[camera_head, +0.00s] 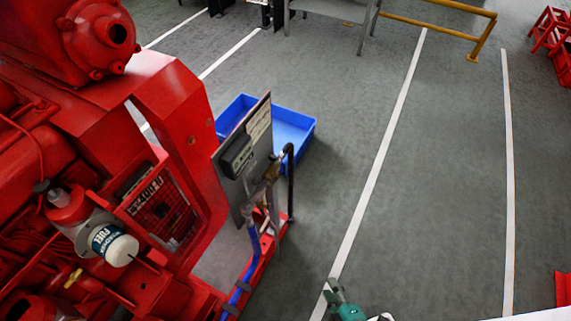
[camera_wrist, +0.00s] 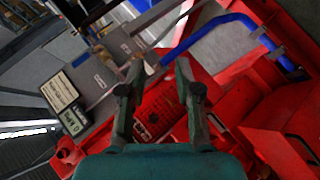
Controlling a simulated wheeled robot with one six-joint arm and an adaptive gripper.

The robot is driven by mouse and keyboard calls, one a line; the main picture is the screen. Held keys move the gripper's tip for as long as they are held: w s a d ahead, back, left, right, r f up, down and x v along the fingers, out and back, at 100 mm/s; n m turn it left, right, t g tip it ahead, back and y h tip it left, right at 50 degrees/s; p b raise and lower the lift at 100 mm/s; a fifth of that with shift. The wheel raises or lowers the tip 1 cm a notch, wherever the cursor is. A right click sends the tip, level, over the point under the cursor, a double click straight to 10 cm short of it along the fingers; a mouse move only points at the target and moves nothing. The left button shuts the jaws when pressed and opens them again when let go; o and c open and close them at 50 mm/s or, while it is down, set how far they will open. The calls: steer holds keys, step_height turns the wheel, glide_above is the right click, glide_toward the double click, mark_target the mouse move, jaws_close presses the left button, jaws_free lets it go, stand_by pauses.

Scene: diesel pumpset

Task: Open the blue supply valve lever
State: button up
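A blue pipe (camera_head: 253,240) rises from the red base rail to brass fittings (camera_head: 271,172) beside an upright grey panel (camera_head: 243,155). In the wrist view the blue pipe (camera_wrist: 220,25) bends across the top, and brass fittings (camera_wrist: 103,55) show left of the fingers. I cannot single out the blue valve lever from the pipe. The left fingertip overlaps the fittings area in that view; contact cannot be told.
A red engine (camera_head: 120,190) fills the left, with a white fuel filter (camera_head: 118,248). A blue tray (camera_head: 300,130) lies on the floor behind the panel. A black curved pipe (camera_head: 290,180) stands at the panel's right.

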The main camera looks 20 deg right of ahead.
steer(key=w+f+n+h, duration=0.3)
steer(key=w+f+n, duration=0.15)
steer(key=w, duration=0.45)
steer(key=n+h, duration=0.9)
steer(key=h, duration=0.1)
glide_toward(284, 167)
steer(key=d, duration=0.1)
steer(key=shift+t, duration=0.3)
steer(key=x, duration=1)
steer(key=shift+w+f, duration=0.2)
steer(key=shift+w, duration=0.05)
jaws_close()
